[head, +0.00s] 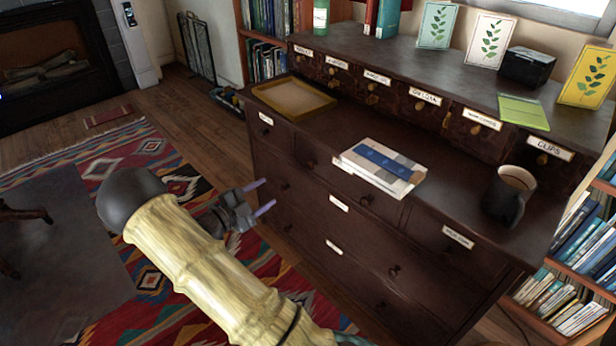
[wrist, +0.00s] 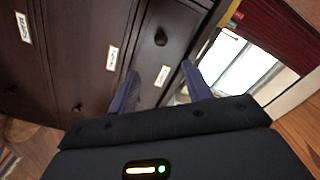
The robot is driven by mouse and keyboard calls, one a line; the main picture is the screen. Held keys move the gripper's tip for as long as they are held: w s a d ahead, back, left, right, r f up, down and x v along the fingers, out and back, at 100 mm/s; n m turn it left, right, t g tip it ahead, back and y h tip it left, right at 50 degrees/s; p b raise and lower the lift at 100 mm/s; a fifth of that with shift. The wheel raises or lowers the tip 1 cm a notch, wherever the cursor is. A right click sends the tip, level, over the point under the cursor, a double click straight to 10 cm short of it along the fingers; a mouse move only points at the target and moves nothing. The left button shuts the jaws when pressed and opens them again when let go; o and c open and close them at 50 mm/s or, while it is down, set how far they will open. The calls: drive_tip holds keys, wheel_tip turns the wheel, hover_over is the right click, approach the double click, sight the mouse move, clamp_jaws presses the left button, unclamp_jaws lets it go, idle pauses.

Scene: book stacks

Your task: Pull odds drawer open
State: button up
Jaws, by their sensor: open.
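The dark wooden chest of drawers (head: 325,172) has labelled drawers with round dark knobs. Several labels are too small or slanted to read, so I cannot tell which drawer is odds. The top-left front drawer carries a small white label (head: 266,118). All drawers in view look shut. My gripper (head: 269,192) is open and empty, at the left part of the chest's front. In the wrist view its two purple fingers (wrist: 160,68) point at the drawer fronts. A label (wrist: 162,75) shows between them and a knob (wrist: 160,37) shows beyond. I see no contact with a knob.
On the chest are a tan tray (head: 292,97), books (head: 380,166) and a dark mug (head: 507,196). A row of small drawers, one labelled clips (head: 548,150), stands behind. A patterned rug (head: 150,150) covers the floor at left. Bookshelves (head: 580,265) stand at right.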

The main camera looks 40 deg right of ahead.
sight(307, 168)
drive_tip(key=shift+d, duration=0.15)
drive_tip(key=d+b, duration=0.1)
drive_tip(key=d, duration=0.4)
drive_tip(key=w+d+b, duration=0.1)
drive_tip(key=d+b, duration=0.1)
drive_tip(key=d, duration=0.4)
drive_tip(key=d+b, duration=0.1)
drive_tip(key=d, duration=0.4)
drive_tip(key=shift+w+d+b, duration=0.15)
drive_tip(key=shift+d+b, duration=0.05)
drive_tip(key=shift+b, duration=0.1)
drive_tip(key=shift+d, duration=0.4)
clamp_jaws()
